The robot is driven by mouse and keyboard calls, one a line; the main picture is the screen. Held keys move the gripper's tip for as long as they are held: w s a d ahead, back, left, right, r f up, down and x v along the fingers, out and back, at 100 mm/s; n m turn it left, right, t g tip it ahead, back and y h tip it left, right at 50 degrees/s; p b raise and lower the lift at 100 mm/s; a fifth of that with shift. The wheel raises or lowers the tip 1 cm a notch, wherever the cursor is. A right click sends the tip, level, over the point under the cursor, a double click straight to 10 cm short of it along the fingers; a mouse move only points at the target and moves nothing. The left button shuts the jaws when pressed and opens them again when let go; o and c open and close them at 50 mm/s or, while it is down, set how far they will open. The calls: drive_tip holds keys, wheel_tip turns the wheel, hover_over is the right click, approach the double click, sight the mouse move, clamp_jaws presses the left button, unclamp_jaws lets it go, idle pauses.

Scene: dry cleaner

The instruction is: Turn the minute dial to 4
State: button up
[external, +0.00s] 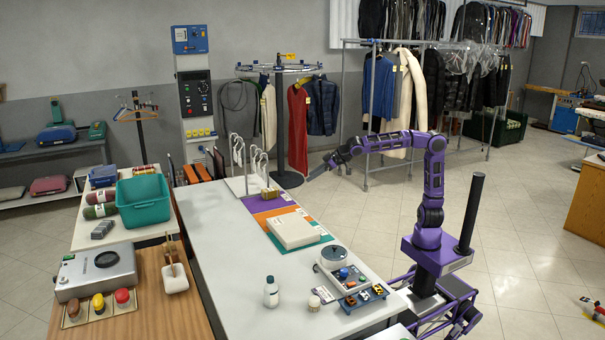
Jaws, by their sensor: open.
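I cannot tell for sure which part is the minute dial, and no numbers can be read at this size. A metal box (88,277) on the left wooden table has a dark round part (106,259) on its top. A tall grey cabinet at the back has a black control panel (195,97) with small round controls. My purple arm reaches left from its base at the right. My gripper (310,177) is open and empty, in the air beyond the far right end of the white table. It is apart from the box and the panel.
The white table (215,235) holds a cream block (293,231), a tray device (347,276) and a white bottle (271,292). White wire racks (238,155) stand at its far end. A teal basket (143,201) is at left.

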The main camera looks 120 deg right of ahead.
drive_tip(key=s+f+g, duration=0.2)
drive_tip(key=s+f, duration=0.1)
drive_tip(key=f, duration=0.4)
drive_tip(key=n+g+y+p, duration=0.3)
drive_tip(key=n+g+y, duration=0.3)
drive_tip(key=n, duration=1.7)
hover_over(344, 270)
wheel_tip(344, 270, down, 10)
wheel_tip(344, 270, down, 16)
drive_tip(key=b, duration=0.3)
drive_tip(key=shift+d+f, duration=0.1)
drive_tip(key=shift+f, duration=0.15)
clamp_jaws()
